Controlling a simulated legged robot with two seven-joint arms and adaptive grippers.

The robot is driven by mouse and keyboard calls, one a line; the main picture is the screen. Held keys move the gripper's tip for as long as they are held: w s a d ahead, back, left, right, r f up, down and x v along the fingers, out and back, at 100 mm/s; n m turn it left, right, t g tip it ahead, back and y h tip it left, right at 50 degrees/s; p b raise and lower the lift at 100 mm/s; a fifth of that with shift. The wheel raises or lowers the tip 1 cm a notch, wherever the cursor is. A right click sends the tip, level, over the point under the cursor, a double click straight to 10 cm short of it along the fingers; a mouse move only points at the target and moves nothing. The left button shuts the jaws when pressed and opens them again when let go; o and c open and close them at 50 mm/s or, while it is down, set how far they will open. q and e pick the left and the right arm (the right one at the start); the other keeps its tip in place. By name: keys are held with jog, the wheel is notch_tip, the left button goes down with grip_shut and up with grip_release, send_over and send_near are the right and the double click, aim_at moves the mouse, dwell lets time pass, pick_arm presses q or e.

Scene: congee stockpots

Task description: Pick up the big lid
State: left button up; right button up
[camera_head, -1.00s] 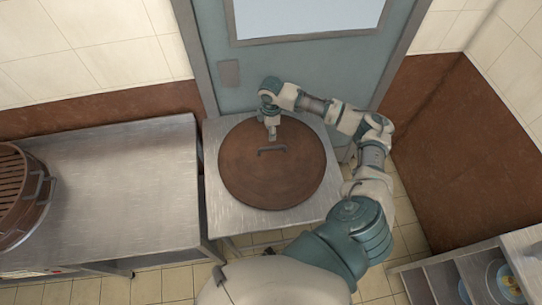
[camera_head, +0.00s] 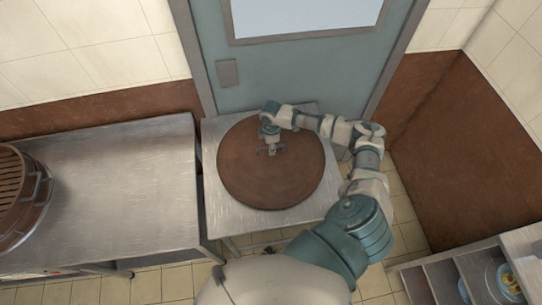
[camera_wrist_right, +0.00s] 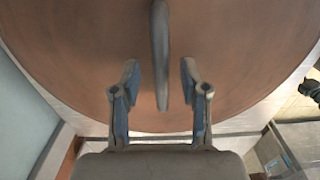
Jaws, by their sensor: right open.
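The big lid (camera_head: 270,185) is a round brown disc lying flat on a small metal table. Its handle (camera_head: 262,152) is a grey bar near the middle, partly covered by my gripper in the head view. My right gripper (camera_head: 270,149) is over the lid at the handle. In the right wrist view, the gripper (camera_wrist_right: 160,83) has its two fingers apart, and the handle (camera_wrist_right: 160,50) stands lengthwise with its near end between them. I see no contact between fingers and handle. My left gripper is not in view.
The small metal table (camera_head: 219,215) stands before a grey-blue door (camera_head: 280,75). A longer metal table (camera_head: 120,190) is to the left, with a brown slatted round vessel (camera_head: 20,195) on it. A shelf unit (camera_head: 450,275) is at the lower right.

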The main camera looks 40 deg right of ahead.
jog(key=shift+d, duration=0.1)
jog(key=shift+a+f+p, duration=0.1)
jog(key=shift+a+p, duration=0.15)
jog(key=shift+p, duration=0.05)
jog(key=shift+d+f, duration=0.1)
jog(key=shift+f, duration=0.05)
dwell(0.4)
grip_shut()
